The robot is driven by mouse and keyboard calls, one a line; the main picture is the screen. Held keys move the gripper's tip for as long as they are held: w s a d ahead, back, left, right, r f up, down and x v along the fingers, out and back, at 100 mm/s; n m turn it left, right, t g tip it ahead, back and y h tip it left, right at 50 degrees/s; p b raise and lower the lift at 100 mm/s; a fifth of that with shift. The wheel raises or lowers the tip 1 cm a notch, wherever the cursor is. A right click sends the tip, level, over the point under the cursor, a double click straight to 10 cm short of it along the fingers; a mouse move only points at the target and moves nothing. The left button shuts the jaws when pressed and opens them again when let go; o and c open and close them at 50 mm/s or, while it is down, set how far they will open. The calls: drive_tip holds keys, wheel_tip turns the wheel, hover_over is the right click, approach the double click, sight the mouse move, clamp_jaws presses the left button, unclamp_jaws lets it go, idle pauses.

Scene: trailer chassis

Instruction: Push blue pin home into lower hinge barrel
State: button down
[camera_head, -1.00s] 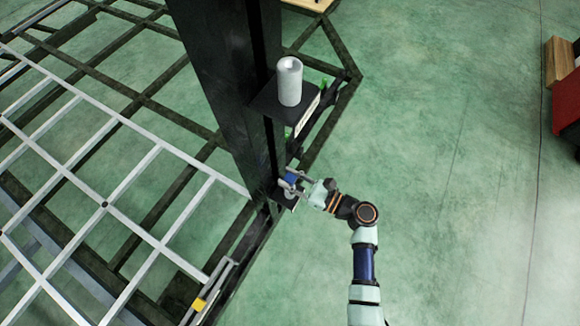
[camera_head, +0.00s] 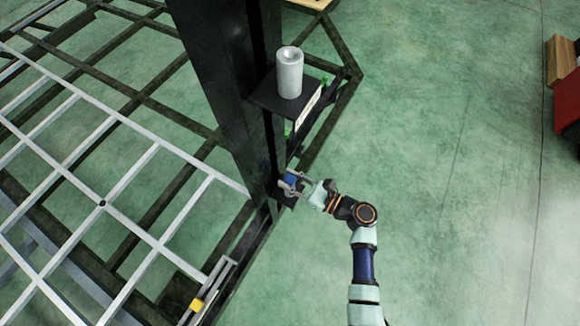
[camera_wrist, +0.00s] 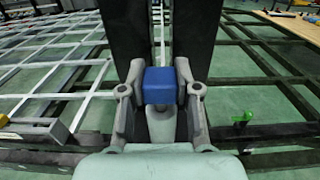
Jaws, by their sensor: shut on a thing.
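The blue pin shows as a blue block (camera_wrist: 160,85) between the fingertips of my gripper (camera_wrist: 160,91) in the wrist view. My gripper is shut on it, one grey finger on each side. In the head view the blue pin (camera_head: 291,179) and my gripper (camera_head: 291,186) are beside the foot of the dark post. Below the blue block in the wrist view is a grey rounded part (camera_wrist: 162,123), partly hidden by the fingers; I cannot tell if it is the pin's shank or the lower hinge barrel. How deep the pin sits is hidden.
A tall dark post (camera_head: 225,85) stands just beyond my gripper. A pale hollow cylinder (camera_head: 289,78) stands on a dark plate (camera_head: 265,96) above it. A light grid panel (camera_head: 125,180) and dark chassis rails lie to the left.

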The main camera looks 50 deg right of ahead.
drive_tip(key=shift+f+b, duration=0.65)
drive_tip(key=shift+f, duration=0.35)
drive_tip(key=c, duration=0.7)
unclamp_jaws()
drive_tip(key=shift+c, duration=0.2)
drive_tip(key=s+d, duration=0.2)
drive_tip(key=s, duration=1)
